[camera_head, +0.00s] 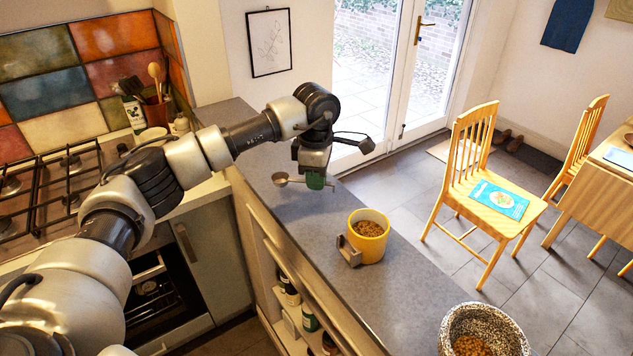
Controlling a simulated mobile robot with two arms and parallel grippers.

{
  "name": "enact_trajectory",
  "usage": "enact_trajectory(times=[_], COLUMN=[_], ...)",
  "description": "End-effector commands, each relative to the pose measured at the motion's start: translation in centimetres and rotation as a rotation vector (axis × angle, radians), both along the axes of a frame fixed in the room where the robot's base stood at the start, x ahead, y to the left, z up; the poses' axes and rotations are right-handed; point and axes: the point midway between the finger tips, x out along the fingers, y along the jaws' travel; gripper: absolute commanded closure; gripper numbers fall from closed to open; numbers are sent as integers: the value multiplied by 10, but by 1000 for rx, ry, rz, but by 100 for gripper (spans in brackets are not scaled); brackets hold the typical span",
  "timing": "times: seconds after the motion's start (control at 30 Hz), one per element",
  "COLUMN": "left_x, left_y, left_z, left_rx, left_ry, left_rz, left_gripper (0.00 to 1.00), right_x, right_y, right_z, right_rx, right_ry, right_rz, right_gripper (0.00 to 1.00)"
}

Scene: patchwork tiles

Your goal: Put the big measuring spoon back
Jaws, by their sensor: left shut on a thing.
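My left gripper (315,181), with green fingertips, is above the grey counter, beyond the yellow pot. It is shut on the measuring spoon (281,179), whose metal bowl sticks out to the left while the fingers hide part of its handle. The yellow pot (368,251) stands upright on the counter, filled with brown bits. A grey metal bracket-like piece (349,252) is at the pot's left side; I cannot tell whether it is fixed to it. My right gripper is not in view.
A speckled bowl (452,318) of brown bits stands at the counter's near end. The grey counter (325,262) is clear between pot and bowl. A stove (55,190) is at left. A wooden chair (480,190) with a blue book (499,199) stands beyond the counter.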

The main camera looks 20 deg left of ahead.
Motion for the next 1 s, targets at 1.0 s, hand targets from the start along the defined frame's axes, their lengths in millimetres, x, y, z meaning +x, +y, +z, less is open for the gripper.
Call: enact_trajectory(times=[1.0], left_x=[0], left_y=[-1], left_z=[-31], left_rx=[0], left_ry=[1], left_rz=[0], left_gripper=[61], right_x=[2], right_y=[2], right_z=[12], right_rx=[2], right_ry=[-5], right_rz=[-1], right_gripper=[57])
